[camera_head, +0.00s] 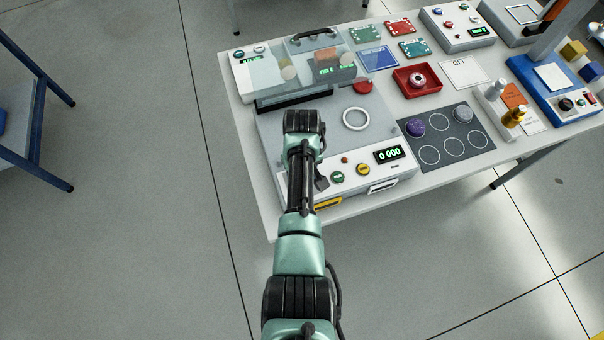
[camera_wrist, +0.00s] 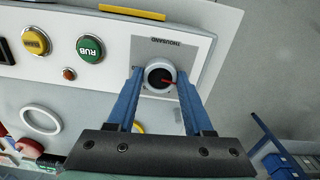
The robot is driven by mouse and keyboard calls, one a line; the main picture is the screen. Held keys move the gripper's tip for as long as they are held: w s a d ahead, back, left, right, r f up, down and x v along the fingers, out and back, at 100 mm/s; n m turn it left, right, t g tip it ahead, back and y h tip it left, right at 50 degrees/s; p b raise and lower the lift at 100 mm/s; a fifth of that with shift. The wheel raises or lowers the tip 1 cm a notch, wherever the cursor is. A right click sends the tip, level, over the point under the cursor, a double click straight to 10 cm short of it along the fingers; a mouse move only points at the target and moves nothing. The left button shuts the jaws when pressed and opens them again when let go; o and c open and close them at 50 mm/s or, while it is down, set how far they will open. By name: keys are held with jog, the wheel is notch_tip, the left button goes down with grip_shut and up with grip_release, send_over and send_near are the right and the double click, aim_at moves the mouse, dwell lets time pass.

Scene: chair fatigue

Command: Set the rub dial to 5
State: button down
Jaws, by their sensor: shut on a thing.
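In the wrist view, my gripper (camera_wrist: 160,84) has its two blue fingers on either side of a round dial (camera_wrist: 158,75) and is shut on it. The dial has a pale rim, a dark centre and a red pointer, which points to the right in the picture. A label reading THOUSAND sits beside it, upside down; scale digits are not legible. The dial is on the white panel of a machine (camera_head: 269,130). In the head view, my arm hides the dial and the fingertips. The machine's display (camera_head: 389,154) reads 0 000.
A green RUB button (camera_wrist: 90,48), a yellow button (camera_wrist: 36,40) and a small red lamp (camera_wrist: 69,74) are on the same panel. A grey mat (camera_head: 467,139) with circles and a red tray (camera_head: 434,88) lie to the machine's right. A blue-framed table (camera_head: 45,130) stands at left.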

jog(key=shift+n, duration=0.5)
dwell(0.3)
jog(key=shift+c, duration=1.5)
grip_release()
notch_tip(320, 180, up, 13)
jog(key=b, duration=0.1)
